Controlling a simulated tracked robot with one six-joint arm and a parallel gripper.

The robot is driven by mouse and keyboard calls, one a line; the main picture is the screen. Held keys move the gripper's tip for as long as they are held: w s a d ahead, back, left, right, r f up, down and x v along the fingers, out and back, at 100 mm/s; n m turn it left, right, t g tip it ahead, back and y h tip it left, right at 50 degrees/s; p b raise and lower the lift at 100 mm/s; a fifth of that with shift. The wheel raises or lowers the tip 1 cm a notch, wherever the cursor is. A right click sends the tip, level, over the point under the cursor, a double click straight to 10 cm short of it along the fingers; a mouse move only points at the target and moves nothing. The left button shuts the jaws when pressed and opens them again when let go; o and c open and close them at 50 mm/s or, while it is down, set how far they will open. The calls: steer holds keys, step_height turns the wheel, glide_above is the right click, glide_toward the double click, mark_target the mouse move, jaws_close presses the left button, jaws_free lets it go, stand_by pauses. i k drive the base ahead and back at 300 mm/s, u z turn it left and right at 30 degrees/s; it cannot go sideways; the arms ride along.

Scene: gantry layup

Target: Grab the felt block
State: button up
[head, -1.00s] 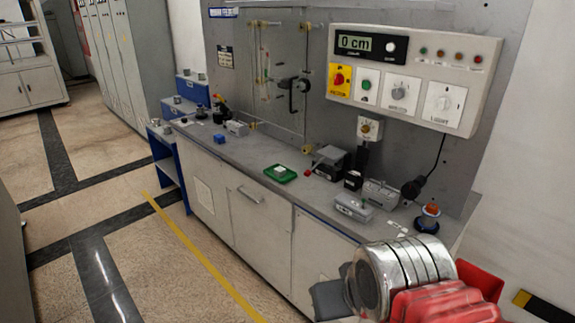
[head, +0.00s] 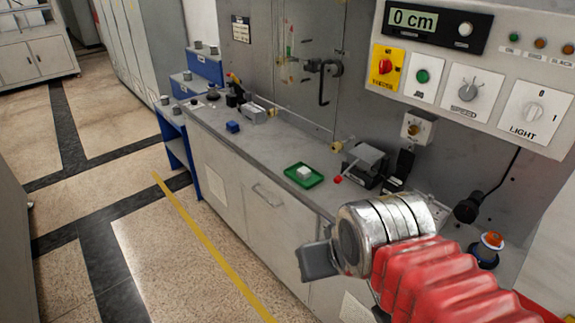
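A small white block (head: 304,172), which looks like the felt block, sits in a green tray (head: 291,180) on the grey bench. My gripper (head: 318,262) shows at the lower right, at the end of my red-sleeved arm with its metal wrist. Only a dark grey finger part is visible, in front of the bench's front edge. It is to the right of the tray and nearer to me, apart from the block. Whether its fingers are open or shut is not visible.
A small blue block (head: 232,127) stands on the bench left of the tray. A dark device with a grey lever and red knob (head: 366,166) stands right of the tray. A control panel (head: 480,75) overhangs the bench's right end.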

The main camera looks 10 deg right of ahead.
mark_target(303, 174)
steer(key=u, duration=0.35)
steer(key=i, duration=0.6)
steer(key=u, duration=0.9)
steer(key=i, duration=0.6)
steer(key=u, duration=0.45)
